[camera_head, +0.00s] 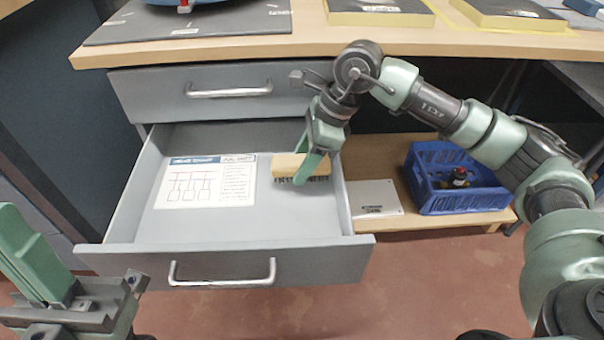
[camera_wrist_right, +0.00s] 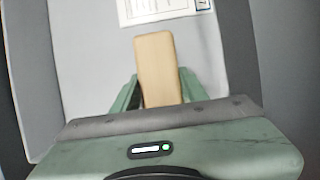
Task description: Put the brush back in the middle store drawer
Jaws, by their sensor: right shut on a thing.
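The brush (camera_head: 287,166) has a tan wooden back and dark bristles pointing down. My right gripper (camera_head: 311,168) is shut on it, inside the open drawer (camera_head: 255,228) near its right wall. I cannot tell whether the bristles touch the drawer floor. In the right wrist view the brush (camera_wrist_right: 156,68) stands out between the green fingers (camera_wrist_right: 150,92), over the grey floor. A printed sheet (camera_head: 206,181) lies in the drawer to the left of the brush. My left gripper (camera_head: 75,300) is at the lower left, only partly shown, away from the drawer.
A closed drawer (camera_head: 215,92) sits above the open one, under the wooden worktop (camera_head: 300,42). A blue crate (camera_head: 450,178) and a white plate (camera_head: 375,198) are on a low shelf to the right. The drawer's middle and front floor is clear.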

